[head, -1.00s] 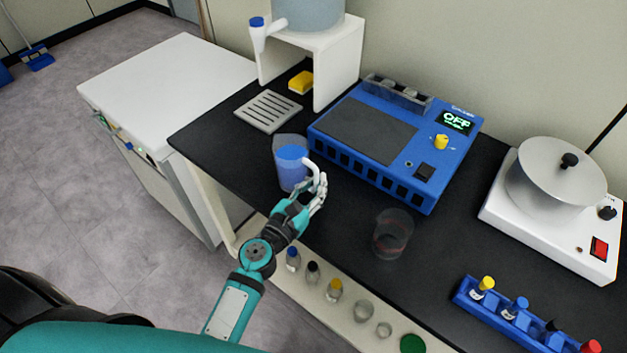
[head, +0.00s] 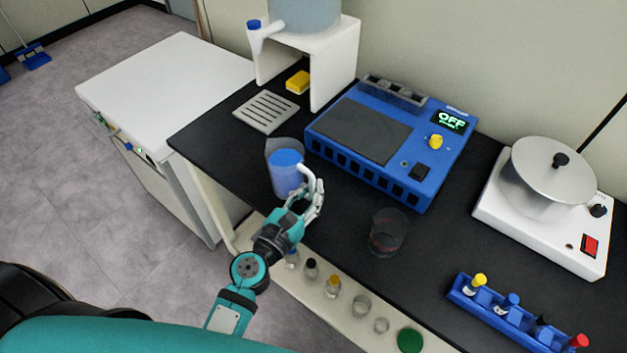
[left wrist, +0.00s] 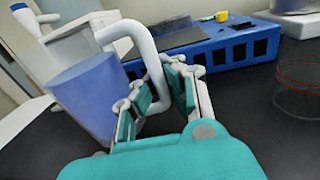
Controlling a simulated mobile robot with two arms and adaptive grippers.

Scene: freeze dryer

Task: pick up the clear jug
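The clear jug (head: 285,178) holds blue liquid and has a white curved handle (head: 307,180). It is near the front edge of the black bench, left of centre; I cannot tell if its base touches the bench. In the left wrist view the jug (left wrist: 85,95) fills the left side, with its lower part partly behind my gripper. My left gripper (head: 305,205) is at the jug's right front, its fingers on both sides of the handle and shut on it. The fingers also show in the left wrist view (left wrist: 160,100). My right gripper is not in view.
A glass beaker (head: 388,233) stands right of the jug. A blue machine (head: 366,140) showing OFF is behind, a slotted drip tray (head: 266,111) behind left. Several small bottles (head: 332,287) line the lower front ledge. A blue vial rack (head: 497,310) stands front right.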

